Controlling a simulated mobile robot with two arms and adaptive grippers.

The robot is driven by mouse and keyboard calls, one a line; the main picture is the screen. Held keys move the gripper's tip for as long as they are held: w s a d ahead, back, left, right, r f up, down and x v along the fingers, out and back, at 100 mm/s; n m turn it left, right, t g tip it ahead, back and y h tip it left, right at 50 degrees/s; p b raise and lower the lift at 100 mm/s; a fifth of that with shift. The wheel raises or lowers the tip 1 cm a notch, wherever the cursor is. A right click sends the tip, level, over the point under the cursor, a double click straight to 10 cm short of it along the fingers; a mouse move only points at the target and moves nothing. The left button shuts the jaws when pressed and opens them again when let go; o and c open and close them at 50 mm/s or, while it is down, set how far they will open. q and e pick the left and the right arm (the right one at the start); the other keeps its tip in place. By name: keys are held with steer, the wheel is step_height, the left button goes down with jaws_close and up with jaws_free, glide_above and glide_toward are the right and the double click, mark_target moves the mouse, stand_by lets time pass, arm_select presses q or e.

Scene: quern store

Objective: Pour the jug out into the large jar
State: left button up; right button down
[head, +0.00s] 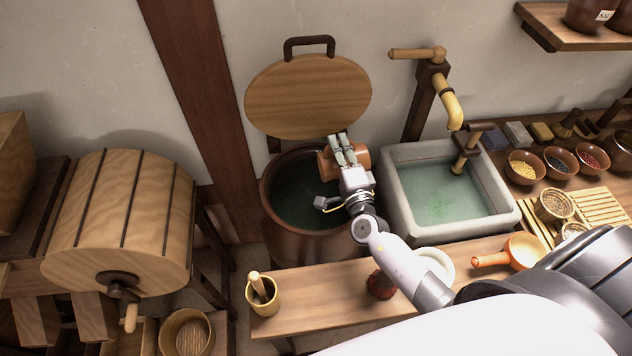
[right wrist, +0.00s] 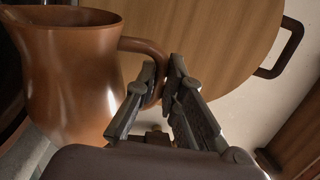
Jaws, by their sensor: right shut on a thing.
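The brown jug (head: 325,167) is tipped onto its side over the large jar (head: 300,238), with its mouth toward the left. My right gripper (head: 340,143) is shut on the jug's handle. In the right wrist view the jug (right wrist: 75,75) is on the left, and the right gripper (right wrist: 167,75) has its handle between the fingers. The large jar is brown and open, with dark greenish liquid inside. No stream from the jug can be made out, and its inside is hidden. My left gripper is not in view.
A round wooden lid (head: 310,95) with a dark handle stands upright behind the jar. A stone basin (head: 400,215) of water under a bamboo spout (head: 447,100) is close on the right. A bench (head: 330,292) with a mortar (head: 263,298) is in front.

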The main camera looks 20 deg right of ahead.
steer(key=shift+w+a+r+n+p, duration=0.1)
steer(key=shift+a+r+n+p, duration=0.1)
steer(key=shift+a+n+p, duration=0.4)
steer(key=shift+w+a+r+n+p, duration=0.1)
steer(key=shift+a+r+n+p, duration=0.05)
steer(key=shift+a+n+p, duration=0.4)
stand_by(0.3)
